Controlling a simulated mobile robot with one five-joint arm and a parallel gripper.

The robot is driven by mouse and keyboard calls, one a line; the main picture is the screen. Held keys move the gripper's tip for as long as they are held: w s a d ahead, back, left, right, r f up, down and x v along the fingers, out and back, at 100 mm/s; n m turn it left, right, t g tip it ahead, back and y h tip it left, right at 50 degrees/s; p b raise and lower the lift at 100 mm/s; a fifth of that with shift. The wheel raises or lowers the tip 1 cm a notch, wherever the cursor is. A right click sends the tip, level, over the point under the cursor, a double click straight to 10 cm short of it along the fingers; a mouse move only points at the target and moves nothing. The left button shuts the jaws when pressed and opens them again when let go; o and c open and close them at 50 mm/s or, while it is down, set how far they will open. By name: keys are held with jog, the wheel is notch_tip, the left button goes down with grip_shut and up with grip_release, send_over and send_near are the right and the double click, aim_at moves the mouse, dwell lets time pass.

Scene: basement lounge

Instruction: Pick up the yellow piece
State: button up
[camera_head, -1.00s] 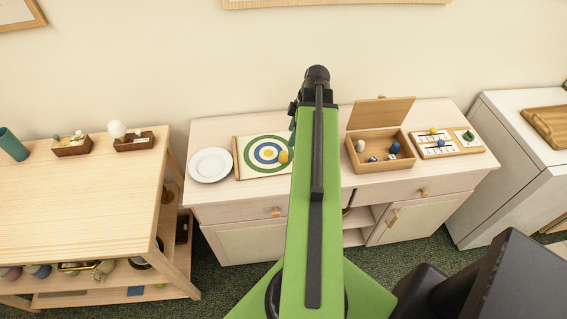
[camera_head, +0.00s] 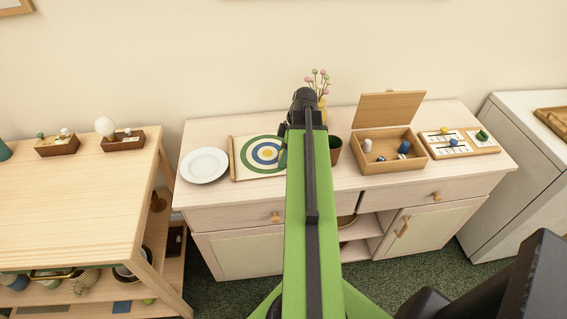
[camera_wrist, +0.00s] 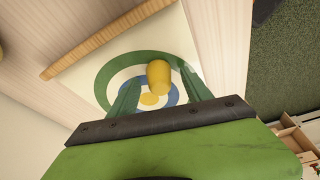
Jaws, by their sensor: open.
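The yellow piece (camera_wrist: 158,74), a short rounded cylinder, stands on the round green, white and blue target board (camera_wrist: 88,82) in the wrist view. It is beside the board's yellow centre spot. My gripper (camera_wrist: 160,77) is open, with one green finger on each side of the piece in the picture; I cannot tell whether either touches it. In the head view the target board (camera_head: 240,172) lies on the pale cabinet, and my arm hides the yellow piece. One green finger of my gripper (camera_head: 283,150) shows left of the arm.
A white plate (camera_head: 204,165) is left of the board. An open wooden box (camera_head: 390,166) and a game tray (camera_head: 477,149) stand further right. A wooden table (camera_head: 70,205) is at left.

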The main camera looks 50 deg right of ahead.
jog(key=shift+r, duration=0.1)
grip_shut()
dwell(0.3)
jog(key=shift+r+p, duration=0.55)
jog(key=shift+p, duration=0.1)
notch_tip(320, 180, up, 4)
jog(key=p, duration=0.3)
jog(key=shift+p, duration=0.4)
jog(key=s+d+r+p, duration=0.6)
jog(key=s+d, duration=0.1)
jog(key=d, duration=0.2)
jog(key=shift+s, duration=0.3)
